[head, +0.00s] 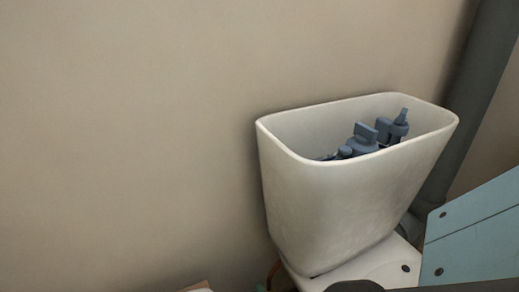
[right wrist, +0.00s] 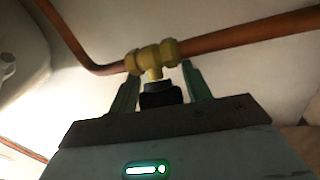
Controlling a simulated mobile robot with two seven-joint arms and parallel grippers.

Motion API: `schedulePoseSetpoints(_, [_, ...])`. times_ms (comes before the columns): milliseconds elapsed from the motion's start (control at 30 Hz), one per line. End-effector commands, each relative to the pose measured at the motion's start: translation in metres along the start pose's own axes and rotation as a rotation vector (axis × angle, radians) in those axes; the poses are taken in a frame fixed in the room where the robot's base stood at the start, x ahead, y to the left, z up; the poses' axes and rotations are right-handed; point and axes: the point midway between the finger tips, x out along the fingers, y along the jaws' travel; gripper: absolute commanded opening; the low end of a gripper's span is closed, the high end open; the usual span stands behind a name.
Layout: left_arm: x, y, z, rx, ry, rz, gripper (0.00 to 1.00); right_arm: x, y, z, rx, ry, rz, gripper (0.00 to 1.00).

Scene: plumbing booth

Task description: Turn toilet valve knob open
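The toilet valve shows in the right wrist view as a brass tee fitting (right wrist: 153,58) on a copper pipe, with a black knob (right wrist: 161,94) below it. My right gripper (right wrist: 160,80) has its two green fingers apart, one on each side of the knob. Narrow gaps seem to show between fingers and knob, so I see no firm grip. In the head view the white toilet tank (head: 335,200) stands against the wall without a lid. The valve and right gripper are not visible there. My left gripper is in neither view.
Blue-grey flush parts (head: 363,140) sit inside the open tank. A dark vertical pipe (head: 478,110) runs behind it at right. The copper pipe (right wrist: 245,32) runs along the wall near my right gripper. The wall left of the tank is clear.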

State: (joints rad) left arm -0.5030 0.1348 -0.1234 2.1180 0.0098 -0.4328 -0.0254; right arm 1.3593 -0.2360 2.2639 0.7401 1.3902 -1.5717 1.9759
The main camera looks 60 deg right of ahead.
Motion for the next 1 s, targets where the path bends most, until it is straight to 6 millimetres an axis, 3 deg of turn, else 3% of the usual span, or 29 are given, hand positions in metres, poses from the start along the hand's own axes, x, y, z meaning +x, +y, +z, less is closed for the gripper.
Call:
schedulePoseSetpoints(33, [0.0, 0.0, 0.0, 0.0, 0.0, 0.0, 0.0, 0.0, 0.0, 0.0, 0.0, 0.0, 0.0, 0.42])
schedulePoseSetpoints(233, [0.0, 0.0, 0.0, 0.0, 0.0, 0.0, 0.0, 0.0, 0.0, 0.0, 0.0, 0.0, 0.0, 0.15])
schedulePoseSetpoints(433, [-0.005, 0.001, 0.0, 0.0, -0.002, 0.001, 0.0, -0.001, -0.001, 0.001, -0.012, -0.001, -0.02, 0.15])
schedulePoseSetpoints(800, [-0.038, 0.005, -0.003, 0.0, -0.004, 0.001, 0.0, -0.001, 0.0, 0.0, -0.104, 0.0, -0.173, 0.15])
schedulePoseSetpoints(1000, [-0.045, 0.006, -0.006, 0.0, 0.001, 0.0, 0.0, -0.002, -0.004, 0.001, -0.142, -0.001, -0.232, 0.15])
